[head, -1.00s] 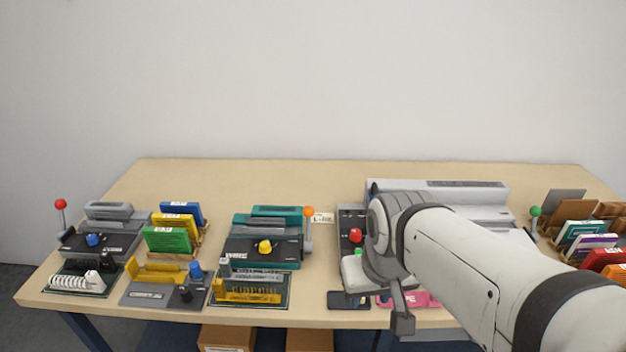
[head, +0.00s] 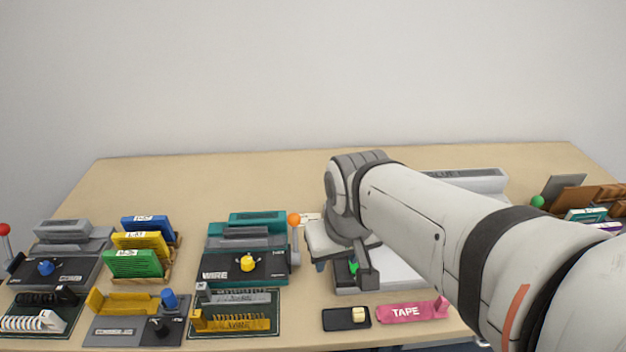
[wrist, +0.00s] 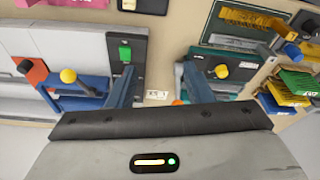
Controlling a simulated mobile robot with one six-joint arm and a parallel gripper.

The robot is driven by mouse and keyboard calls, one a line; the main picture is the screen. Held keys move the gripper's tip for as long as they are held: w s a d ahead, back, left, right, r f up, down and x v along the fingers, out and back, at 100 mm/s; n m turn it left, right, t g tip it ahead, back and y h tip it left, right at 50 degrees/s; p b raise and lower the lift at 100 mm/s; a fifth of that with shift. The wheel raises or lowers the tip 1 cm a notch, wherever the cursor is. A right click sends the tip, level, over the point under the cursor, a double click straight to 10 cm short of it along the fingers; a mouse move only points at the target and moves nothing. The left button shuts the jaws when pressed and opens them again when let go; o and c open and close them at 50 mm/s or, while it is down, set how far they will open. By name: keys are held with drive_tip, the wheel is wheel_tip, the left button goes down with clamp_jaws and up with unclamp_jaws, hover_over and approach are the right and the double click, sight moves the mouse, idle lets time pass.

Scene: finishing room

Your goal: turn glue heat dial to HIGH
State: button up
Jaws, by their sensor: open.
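A light grey machine (head: 350,283) with a dark control panel (wrist: 125,75) stands right of centre, partly hidden behind my arm. A green dial (head: 354,267) sits on that panel; it also shows in the wrist view (wrist: 125,53). I cannot read the panel's markings, so I cannot tell whether this is the glue heat dial or how it is set. No red dial is visible on the panel now. My gripper (wrist: 158,82) is open and empty, above the gap between this machine and the teal one. One finger overlaps the panel below the green dial.
A teal wire machine (head: 215,235) with a yellow dial (head: 247,263) and an orange-ball lever (head: 294,220) stands close left. A pink tape pouch (head: 408,312) and a black tray (head: 337,319) lie in front.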

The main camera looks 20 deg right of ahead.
drive_tip(key=shift+o, duration=0.3)
drive_tip(key=shift+w+d, duration=0.15)
drive_tip(key=shift+w, duration=0.3)
drive_tip(key=w+d+f+n+g, duration=0.1)
drive_tip(key=w+d+n, duration=0.1)
drive_tip(key=w, duration=0.2)
drive_tip(key=w+d+f+n+g+p, duration=0.1)
drive_tip(key=w+d+f+n, duration=0.1)
drive_tip(key=w, duration=0.3)
drive_tip(key=w+d+f+n+p, duration=0.1)
drive_tip(key=w+d+f+n, duration=0.1)
drive_tip(key=w+d, duration=0.2)
drive_tip(key=shift+w+d+f+g, duration=0.1)
drive_tip(key=shift+w+f+g, duration=0.1)
drive_tip(key=shift+g, duration=0.2)
drive_tip(key=shift+w+d+f, duration=0.1)
drive_tip(key=shift+d+f, duration=0.05)
drive_tip(key=shift+f, duration=0.4)
wheel_tip(320, 180, down, 7)
drive_tip(key=shift+f, duration=0.1)
